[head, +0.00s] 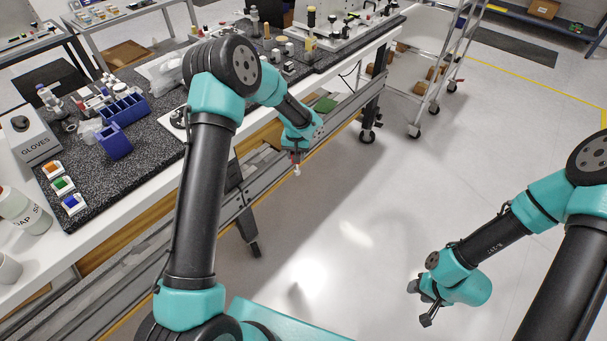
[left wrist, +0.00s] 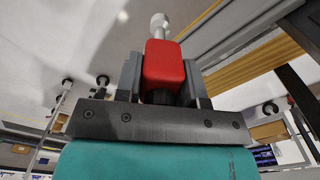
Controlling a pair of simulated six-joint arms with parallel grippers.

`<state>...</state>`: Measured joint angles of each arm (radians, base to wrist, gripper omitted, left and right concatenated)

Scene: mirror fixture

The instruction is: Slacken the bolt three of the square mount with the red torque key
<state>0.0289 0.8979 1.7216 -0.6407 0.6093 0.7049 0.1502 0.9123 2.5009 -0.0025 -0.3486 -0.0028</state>
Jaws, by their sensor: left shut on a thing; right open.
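My left gripper (head: 296,151) hangs past the long table's edge, pointing down, with its arm coming in from the left. It is shut on the red torque key, whose red block-shaped body (left wrist: 165,66) sits between both fingers in the left wrist view. A pale round tip (left wrist: 160,24) sticks out beyond the body, away from the gripper. My right gripper (head: 425,301) is open and empty over bare floor at the lower right. I cannot make out the square mount or its bolt three for certain in either view.
The table's speckled dark mat (head: 150,150) carries blue bins (head: 124,110), coloured button blocks (head: 63,184) and several small fixtures. A glove box (head: 33,140) stands at the left. A wheeled rack (head: 437,90) stands beyond the table. The floor (head: 360,200) between the arms is clear.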

